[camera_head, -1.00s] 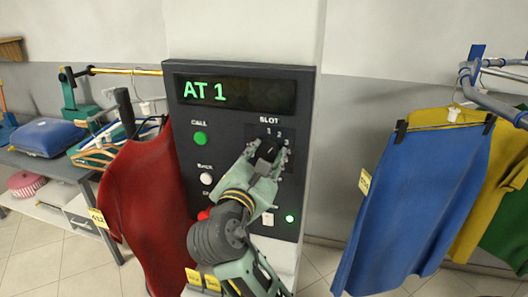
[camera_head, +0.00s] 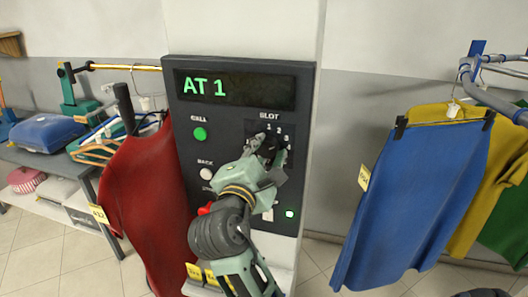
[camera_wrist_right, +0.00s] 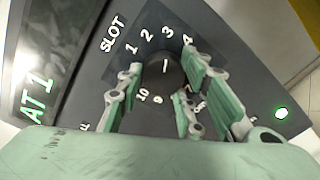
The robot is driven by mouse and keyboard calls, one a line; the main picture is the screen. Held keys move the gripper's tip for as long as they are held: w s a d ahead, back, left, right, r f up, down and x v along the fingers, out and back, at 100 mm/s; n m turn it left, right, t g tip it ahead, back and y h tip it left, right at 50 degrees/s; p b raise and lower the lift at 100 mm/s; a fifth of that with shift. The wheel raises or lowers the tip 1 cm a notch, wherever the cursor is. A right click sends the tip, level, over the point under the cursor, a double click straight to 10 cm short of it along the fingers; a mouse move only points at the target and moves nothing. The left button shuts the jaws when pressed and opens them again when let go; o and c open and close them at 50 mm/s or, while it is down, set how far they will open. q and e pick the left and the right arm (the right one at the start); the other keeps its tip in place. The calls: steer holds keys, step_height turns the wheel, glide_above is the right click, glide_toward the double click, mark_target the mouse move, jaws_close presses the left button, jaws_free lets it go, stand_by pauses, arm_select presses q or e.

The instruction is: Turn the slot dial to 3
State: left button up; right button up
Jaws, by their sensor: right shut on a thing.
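The slot dial (camera_wrist_right: 165,72) is a dark round knob on a black control panel (camera_head: 180,130), ringed by white numbers. In the right wrist view its white mark points up, close to the 3. My right gripper (camera_head: 270,146) is shut on the dial, with fingers on both sides of it; the fingers also show in the right wrist view (camera_wrist_right: 160,88). They hide part of the number ring. The panel display (camera_head: 235,90) reads "AT 1" in green. My left gripper is not in view.
A green call button (camera_head: 201,134), a white back button (camera_head: 207,174) and a red control (camera_head: 206,208) sit left of the dial. A lit green light (camera_head: 290,214) is at lower right. A red garment (camera_head: 145,200) hangs left, a blue one (camera_head: 415,200) right.

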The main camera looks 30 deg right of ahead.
steer(key=shift+r, duration=0.4)
steer(key=o, duration=0.8)
steer(key=shift+o, duration=1.1)
steer(key=shift+w+a+f, duration=0.1)
steer(key=shift+a+f, duration=0.05)
